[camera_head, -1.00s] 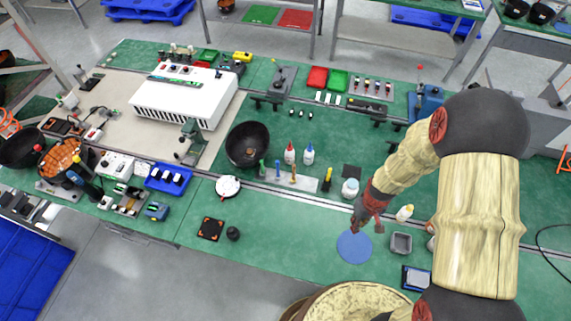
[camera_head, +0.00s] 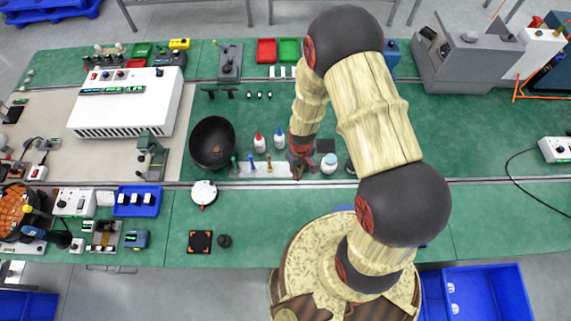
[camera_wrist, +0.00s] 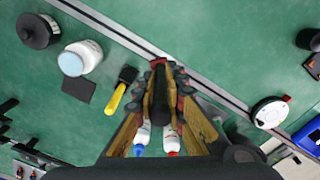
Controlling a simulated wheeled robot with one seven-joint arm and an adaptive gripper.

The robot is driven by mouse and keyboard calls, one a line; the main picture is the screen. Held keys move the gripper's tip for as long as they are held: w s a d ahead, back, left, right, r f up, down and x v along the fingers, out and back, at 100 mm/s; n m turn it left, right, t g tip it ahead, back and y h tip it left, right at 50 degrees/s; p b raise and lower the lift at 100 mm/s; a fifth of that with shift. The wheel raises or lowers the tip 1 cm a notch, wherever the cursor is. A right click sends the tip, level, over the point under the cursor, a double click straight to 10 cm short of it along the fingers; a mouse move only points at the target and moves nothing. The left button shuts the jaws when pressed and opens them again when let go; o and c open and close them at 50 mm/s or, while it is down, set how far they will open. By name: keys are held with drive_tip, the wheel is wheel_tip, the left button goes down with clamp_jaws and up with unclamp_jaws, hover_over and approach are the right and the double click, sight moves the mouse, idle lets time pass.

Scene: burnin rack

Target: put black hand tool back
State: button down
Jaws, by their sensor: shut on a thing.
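My gripper (camera_head: 297,168) is over the work table at the right end of the pale tool strip (camera_head: 262,168). In the wrist view my gripper (camera_wrist: 160,75) is shut on a black, rod-like hand tool (camera_wrist: 160,103), seen nearly end-on between the fingers. Its lower end is hidden, so I cannot tell whether it touches the strip. Tools with green (camera_head: 234,163), blue (camera_head: 251,161) and orange (camera_head: 269,162) handles stand along the strip. A yellow-handled black tool (camera_wrist: 121,90) lies beside my fingers in the wrist view.
A red-capped bottle (camera_head: 259,143) and a blue-capped bottle (camera_head: 279,139) stand behind the strip. A white jar (camera_head: 329,164) is right of my gripper, with a black square (camera_wrist: 78,89) near it. A black bowl (camera_head: 212,143) is to the left.

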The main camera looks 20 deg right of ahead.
drive_tip(key=shift+w+a+f+b, duration=0.2)
drive_tip(key=shift+w+f+b, duration=1)
drive_tip(key=shift+w+f, duration=0.6)
drive_tip(key=shift+w+a+f+b, duration=0.15)
drive_tip(key=shift+w+f+b, duration=1.25)
drive_tip(key=shift+f, duration=0.55)
drive_tip(key=shift+w+a+f+b, duration=0.2)
drive_tip(key=shift+w+f+b, duration=0.85)
drive_tip(key=shift+w+f, duration=0.85)
drive_tip(key=shift+s+f, duration=0.1)
drive_tip(key=shift+f, duration=0.15)
drive_tip(key=c, duration=2)
unclamp_jaws()
drive_tip(key=shift+o, duration=0.8)
drive_tip(key=shift+r, duration=0.2)
